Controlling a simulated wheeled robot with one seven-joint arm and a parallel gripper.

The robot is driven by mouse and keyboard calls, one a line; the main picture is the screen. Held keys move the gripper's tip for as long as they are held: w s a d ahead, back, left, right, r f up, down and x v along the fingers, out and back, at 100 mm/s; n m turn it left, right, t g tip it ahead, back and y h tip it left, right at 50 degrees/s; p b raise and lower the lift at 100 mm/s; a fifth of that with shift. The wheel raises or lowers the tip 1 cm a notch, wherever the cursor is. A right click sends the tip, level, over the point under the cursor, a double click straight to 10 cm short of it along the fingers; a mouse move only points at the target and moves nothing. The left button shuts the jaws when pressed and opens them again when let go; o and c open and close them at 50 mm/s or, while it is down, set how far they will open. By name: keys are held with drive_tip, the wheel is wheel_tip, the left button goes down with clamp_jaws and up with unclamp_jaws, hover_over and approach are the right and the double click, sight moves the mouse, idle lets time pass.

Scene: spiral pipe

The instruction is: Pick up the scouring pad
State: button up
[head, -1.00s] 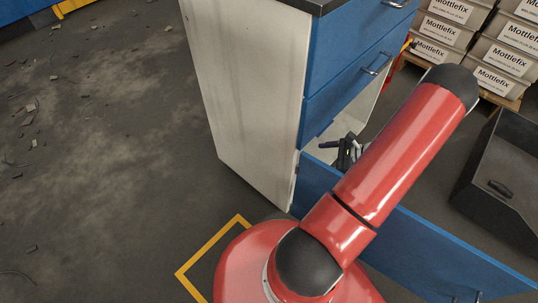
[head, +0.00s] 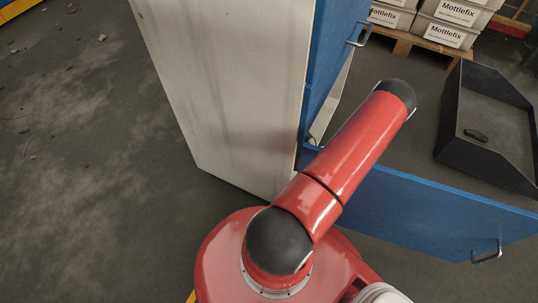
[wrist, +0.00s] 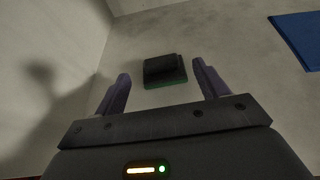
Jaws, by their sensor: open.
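The scouring pad (wrist: 165,70) is a small dark block with a green edge. It lies on a pale, stained surface near the centre of the wrist view. My gripper (wrist: 160,69) is open, with its two purple-grey fingers apart. In the picture the pad sits between and just beyond the fingertips, and nothing is held. Whether the fingers touch the pad's surface cannot be told. In the head view my gripper and the pad are hidden behind the cabinet's side and my arm.
The cabinet has a pale side (head: 225,90) and an open blue door (head: 430,205). A pale wall (wrist: 55,70) stands left in the wrist view, and a blue panel (wrist: 298,38) is at upper right. A black open bin (head: 490,120) stands on the floor at right.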

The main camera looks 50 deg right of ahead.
drive_tip(key=x, duration=0.4)
drive_tip(key=shift+c, duration=0.4)
drive_tip(key=c, duration=0.9)
drive_tip(key=shift+c, duration=0.5)
drive_tip(key=shift+r, duration=0.1)
